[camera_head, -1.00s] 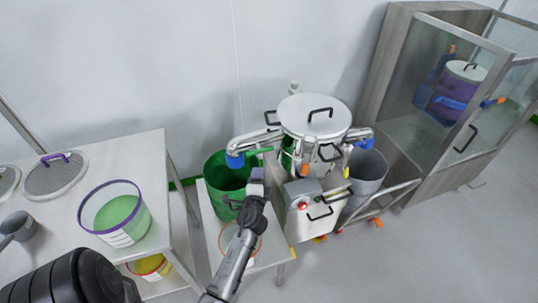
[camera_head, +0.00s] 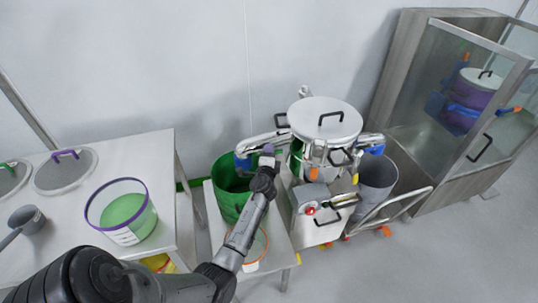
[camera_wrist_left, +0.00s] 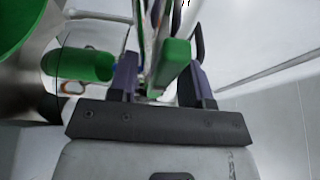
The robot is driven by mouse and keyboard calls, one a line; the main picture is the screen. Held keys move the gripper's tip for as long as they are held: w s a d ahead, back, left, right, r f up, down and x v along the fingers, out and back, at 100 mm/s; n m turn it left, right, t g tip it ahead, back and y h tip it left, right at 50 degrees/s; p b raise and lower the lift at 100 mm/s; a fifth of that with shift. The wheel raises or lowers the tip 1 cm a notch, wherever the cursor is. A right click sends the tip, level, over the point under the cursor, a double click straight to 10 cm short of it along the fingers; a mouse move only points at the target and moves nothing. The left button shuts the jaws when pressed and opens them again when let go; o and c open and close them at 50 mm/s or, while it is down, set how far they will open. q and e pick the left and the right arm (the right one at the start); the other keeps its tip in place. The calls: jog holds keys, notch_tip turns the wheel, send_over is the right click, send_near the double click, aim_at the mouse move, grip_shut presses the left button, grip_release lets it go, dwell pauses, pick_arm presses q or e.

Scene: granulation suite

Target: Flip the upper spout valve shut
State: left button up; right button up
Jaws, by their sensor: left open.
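The left metal spout (camera_head: 262,141) leaves the round lidded vessel (camera_head: 325,119) and ends in a blue collar (camera_head: 242,163) above the green bin (camera_head: 230,190). My left gripper (camera_head: 268,152) is at this spout, just right of the blue collar, and covers the valve lever in the head view. In the left wrist view my left gripper (camera_wrist_left: 162,85) has its two purple fingers apart. A green handle-like piece (camera_wrist_left: 172,62) shows between them; I cannot tell whether either finger touches it. Another green rounded part (camera_wrist_left: 78,65) lies left of the fingers. My right gripper is out of view.
A second spout with a blue collar (camera_head: 372,148) points to a grey bin (camera_head: 376,180) at right. A box with a red button (camera_head: 310,211) stands below the vessel. A white table (camera_head: 165,190) with a purple-rimmed tub (camera_head: 121,212) is at left, a glass-doored cabinet (camera_head: 455,90) at right.

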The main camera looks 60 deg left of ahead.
pick_arm(q)
grip_shut()
jog(key=shift+r+m+p, duration=0.25)
jog(key=shift+m+p, duration=0.05)
jog(key=shift+p, duration=0.5)
jog(key=m+g+p, duration=0.1)
jog(key=m+p, duration=0.2)
jog(key=p, duration=0.3)
jog(key=m+g+h+p, duration=0.1)
jog(key=m+g+p, duration=0.1)
jog(key=m+p, duration=0.2)
jog(key=shift+r+m+g+h+p, duration=0.1)
jog(key=shift+m+g+h+p, duration=0.2)
jog(key=shift+p, duration=1.25)
jog(key=shift+m+g+p, duration=0.5)
jog(key=shift+m+p, duration=0.1)
jog(key=shift+p, duration=0.15)
jog(key=shift+m+g+p, duration=0.6)
jog(key=shift+m+p, duration=0.15)
jog(key=shift+m, duration=0.05)
jog(key=shift+f+m+g+p, duration=0.25)
jog(key=shift+m+g, duration=0.15)
jog(key=shift+m, duration=0.15)
jog(key=shift+f+m+g+p, duration=0.1)
jog(key=shift+m+g+p, duration=0.1)
jog(key=shift+m+g, duration=0.3)
jog(key=shift+m, duration=0.25)
